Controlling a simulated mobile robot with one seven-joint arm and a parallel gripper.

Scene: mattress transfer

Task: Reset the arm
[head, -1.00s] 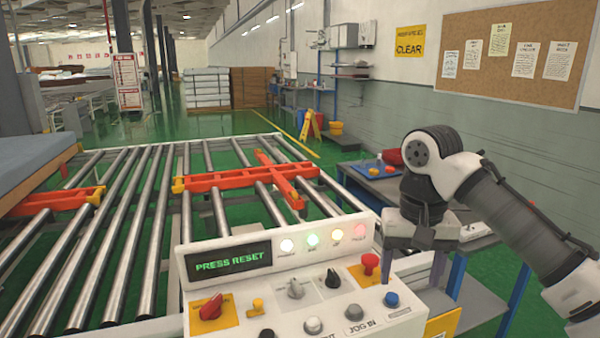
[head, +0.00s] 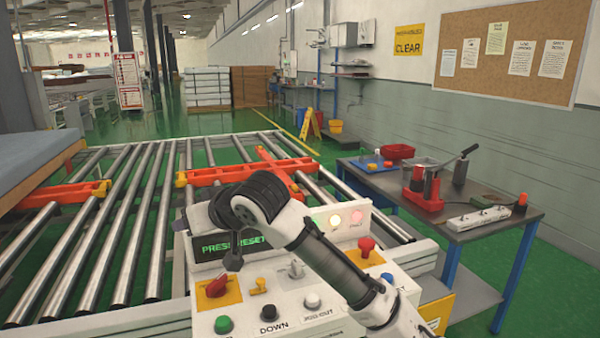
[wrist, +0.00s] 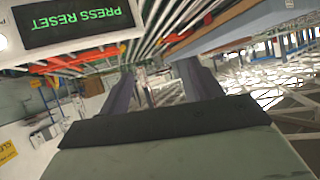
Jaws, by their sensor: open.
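My arm reaches from the lower right across the control panel (head: 278,318). My gripper (head: 193,218) is at the upper left of the panel, beside its display (head: 229,246), and my wrist covers part of the panel's lights. The green display text reads "PRESS RESET". In the wrist view two dark fingers of my gripper (wrist: 155,88) stand apart with nothing between them. The display (wrist: 75,22) shows upside down at upper left there. On the panel are a red knob (head: 216,287), a green button (head: 223,324) and a red mushroom button (head: 366,245).
A roller conveyor (head: 120,235) with orange-red frames (head: 235,175) lies behind the panel. A blue mattress (head: 35,155) is at the left. Green floor is free beyond.

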